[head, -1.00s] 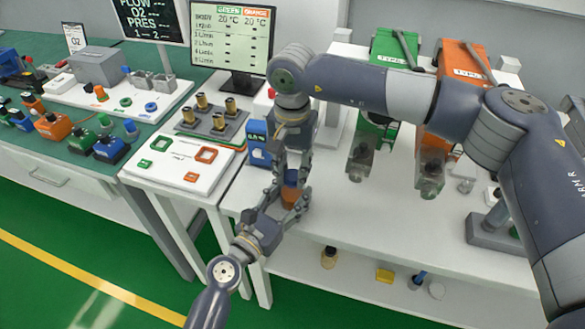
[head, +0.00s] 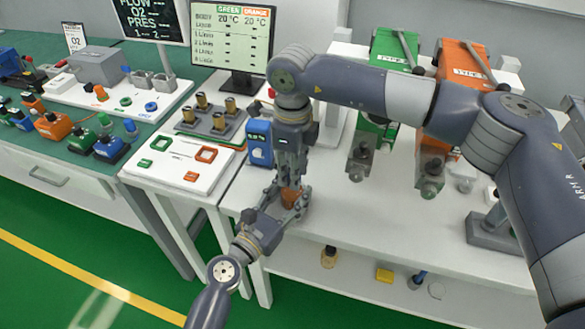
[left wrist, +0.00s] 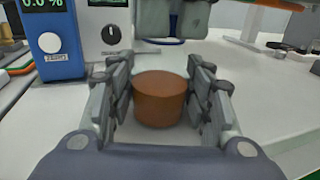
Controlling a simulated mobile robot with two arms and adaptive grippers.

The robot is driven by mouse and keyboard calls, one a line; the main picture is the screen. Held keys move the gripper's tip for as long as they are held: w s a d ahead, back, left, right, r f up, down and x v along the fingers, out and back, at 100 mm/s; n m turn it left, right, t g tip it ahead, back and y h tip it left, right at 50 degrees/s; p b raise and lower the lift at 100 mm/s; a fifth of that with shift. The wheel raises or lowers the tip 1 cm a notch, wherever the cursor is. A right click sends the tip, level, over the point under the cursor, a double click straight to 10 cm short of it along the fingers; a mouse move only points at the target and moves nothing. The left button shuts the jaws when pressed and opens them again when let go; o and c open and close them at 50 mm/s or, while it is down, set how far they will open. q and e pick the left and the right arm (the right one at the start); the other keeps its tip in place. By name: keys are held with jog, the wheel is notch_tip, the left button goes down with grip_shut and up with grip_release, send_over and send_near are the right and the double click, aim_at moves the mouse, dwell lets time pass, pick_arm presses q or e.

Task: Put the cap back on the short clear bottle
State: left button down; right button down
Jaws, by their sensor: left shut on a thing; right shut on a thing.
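My left gripper (head: 287,203) is shut on a short orange-brown cylinder, which I take for the filled short bottle (left wrist: 160,98). It stands upright between the fingers in the left wrist view; its clear walls cannot be made out. My right gripper (head: 290,180) points down from above, just over the bottle. In the left wrist view its fingers (left wrist: 172,17) are above and beyond the bottle. A thin blue edge shows under them, seemingly the cap (left wrist: 167,41), mostly hidden by the fingers. A gap shows between cap and bottle in that view.
A blue box with a display (head: 259,144) stands close left of my grippers. Green (head: 394,50) and orange (head: 463,62) vaporizers stand at the back. A grey stand (head: 488,228) is on the right. The white tabletop (head: 370,220) is clear in front.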

jog(key=m, duration=1.5)
jog(key=shift+m, duration=0.3)
jog(key=c, duration=1.2)
grip_release()
jog(key=shift+o, duration=0.2)
notch_tip(320, 180, up, 12)
